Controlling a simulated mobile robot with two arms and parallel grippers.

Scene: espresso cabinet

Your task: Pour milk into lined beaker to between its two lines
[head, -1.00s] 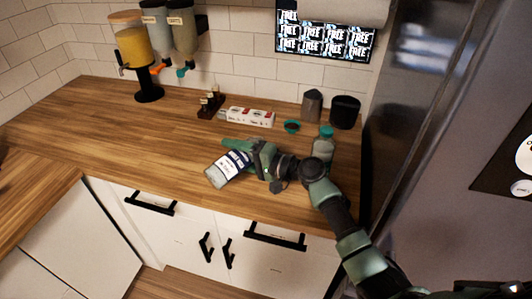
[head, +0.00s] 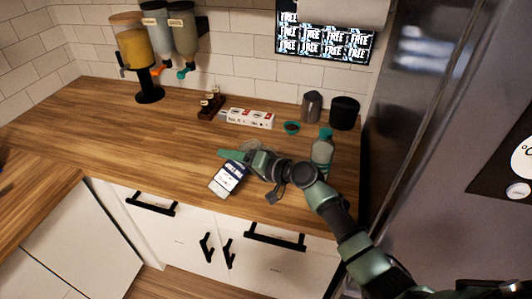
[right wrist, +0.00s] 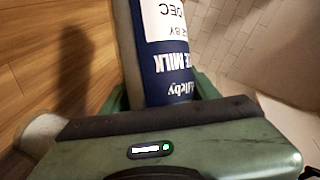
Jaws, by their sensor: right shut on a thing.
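My right gripper (head: 240,158) is shut on the milk bottle (head: 226,180), which has a dark blue and white label. The bottle is tilted above the counter near its front edge. In the right wrist view the bottle (right wrist: 168,50) lies between the fingers, its label reading upside down. A pale, clear round vessel (head: 250,145) shows partly behind the gripper; it may be the lined beaker, but I cannot make out any lines. I cannot see milk flowing. My left gripper is not in view.
A clear bottle with a teal cap (head: 322,153) stands close beside my right arm. Behind are a teal bowl (head: 291,128), a white box (head: 248,118), a grey pitcher (head: 312,106) and a black container (head: 344,112). The counter's left side (head: 100,130) is clear.

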